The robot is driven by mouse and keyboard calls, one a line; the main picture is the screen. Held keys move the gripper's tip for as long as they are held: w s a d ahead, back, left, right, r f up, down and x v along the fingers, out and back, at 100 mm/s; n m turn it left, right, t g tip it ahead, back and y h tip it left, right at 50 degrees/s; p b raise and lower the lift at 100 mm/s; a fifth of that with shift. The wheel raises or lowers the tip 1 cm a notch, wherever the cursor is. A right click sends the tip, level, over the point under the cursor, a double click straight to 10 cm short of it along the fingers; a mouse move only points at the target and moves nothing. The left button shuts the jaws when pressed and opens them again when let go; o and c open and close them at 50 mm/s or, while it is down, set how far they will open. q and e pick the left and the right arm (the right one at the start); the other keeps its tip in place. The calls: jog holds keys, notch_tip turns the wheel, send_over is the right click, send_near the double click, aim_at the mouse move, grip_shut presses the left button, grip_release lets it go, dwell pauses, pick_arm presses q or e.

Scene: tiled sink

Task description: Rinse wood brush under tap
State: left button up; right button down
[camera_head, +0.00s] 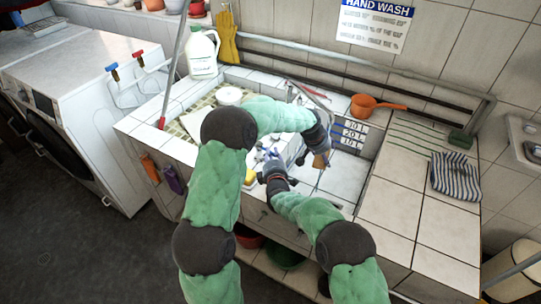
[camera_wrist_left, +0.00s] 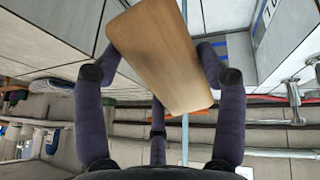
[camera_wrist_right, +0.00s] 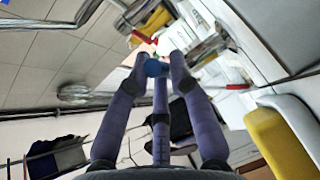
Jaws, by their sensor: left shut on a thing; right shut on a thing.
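The wood brush (camera_wrist_left: 160,50) shows as a flat brown wooden block in the left wrist view; its bristles are hidden. My left gripper (camera_head: 322,156) is shut on it over the sink basin (camera_head: 345,172), and a small brown part shows in the head view. A thin light-blue vertical streak (camera_wrist_left: 185,132) runs behind the brush; I cannot tell for sure that it is water. My right gripper (camera_wrist_right: 155,72) is shut on a small blue knob (camera_wrist_right: 156,68), apparently a tap handle. In the head view my right gripper (camera_head: 266,160) is at the sink's left part. The spout is not clear.
A yellow and white sponge-like thing (camera_wrist_right: 280,140) is near my right gripper. A white jug (camera_head: 202,52) stands at the back left. The right counter has free room.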

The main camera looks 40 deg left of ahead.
jog(key=shift+w+n+g+y, duration=0.3)
jog(key=shift+n+g, duration=0.1)
jog(key=shift+g, duration=0.1)
jog(key=c, duration=1.1)
grip_release()
jog(key=shift+s+d, duration=0.1)
jog(key=v, duration=1.1)
jog(key=shift+s+d, duration=0.15)
jog(key=shift+d, duration=0.2)
